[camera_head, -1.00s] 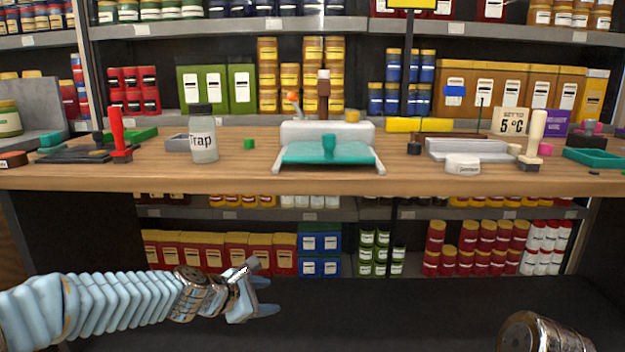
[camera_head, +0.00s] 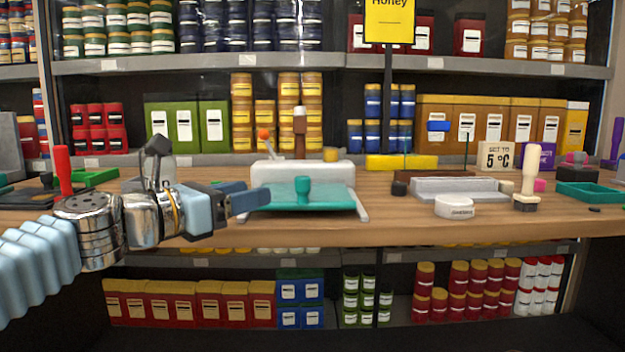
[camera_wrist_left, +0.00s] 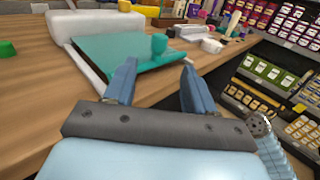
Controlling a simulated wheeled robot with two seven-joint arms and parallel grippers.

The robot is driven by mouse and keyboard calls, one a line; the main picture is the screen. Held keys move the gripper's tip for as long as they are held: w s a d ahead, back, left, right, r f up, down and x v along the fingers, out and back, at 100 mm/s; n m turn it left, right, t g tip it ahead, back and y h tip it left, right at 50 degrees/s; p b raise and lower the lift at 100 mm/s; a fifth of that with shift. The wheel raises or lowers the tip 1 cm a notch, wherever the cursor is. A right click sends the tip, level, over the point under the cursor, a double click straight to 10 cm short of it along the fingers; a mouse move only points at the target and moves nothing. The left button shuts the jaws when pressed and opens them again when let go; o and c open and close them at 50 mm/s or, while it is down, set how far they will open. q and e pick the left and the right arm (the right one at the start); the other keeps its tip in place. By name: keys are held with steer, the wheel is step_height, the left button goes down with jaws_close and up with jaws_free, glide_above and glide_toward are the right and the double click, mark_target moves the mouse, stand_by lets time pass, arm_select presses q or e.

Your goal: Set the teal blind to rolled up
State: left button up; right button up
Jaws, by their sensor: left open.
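The teal blind (camera_head: 285,197) is a flat sheet spread out in front of a white housing (camera_head: 302,173) on the wooden counter, between two white side rails. A teal knob (camera_head: 303,189) stands up near its front edge. The blind (camera_wrist_left: 115,52), the knob (camera_wrist_left: 159,44) and the housing (camera_wrist_left: 95,22) also show in the left wrist view. My left gripper (camera_head: 255,199) is just left of the blind's front left part, with its fingers pointing right. In the left wrist view, its two fingers (camera_wrist_left: 156,80) are apart and empty, short of the knob. My right gripper is out of view.
A yellow bar (camera_head: 402,162), a grey tray (camera_head: 460,188), a white round disc (camera_head: 454,206) and a stamp with a cream handle (camera_head: 530,175) stand to the right. A red-handled stamp (camera_head: 63,170) is at left. Stocked shelves fill the back.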

mark_target(297, 181)
arm_select(q)
steer(key=p+x, duration=0.3)
steer(key=x, duration=0.9)
steer(key=shift+w+d+p, duration=0.15)
steer(key=shift+p, duration=0.2)
steer(key=shift+w+d, duration=0.3)
steer(key=shift+w, duration=0.05)
steer(key=shift+c, duration=0.2)
jaws_close()
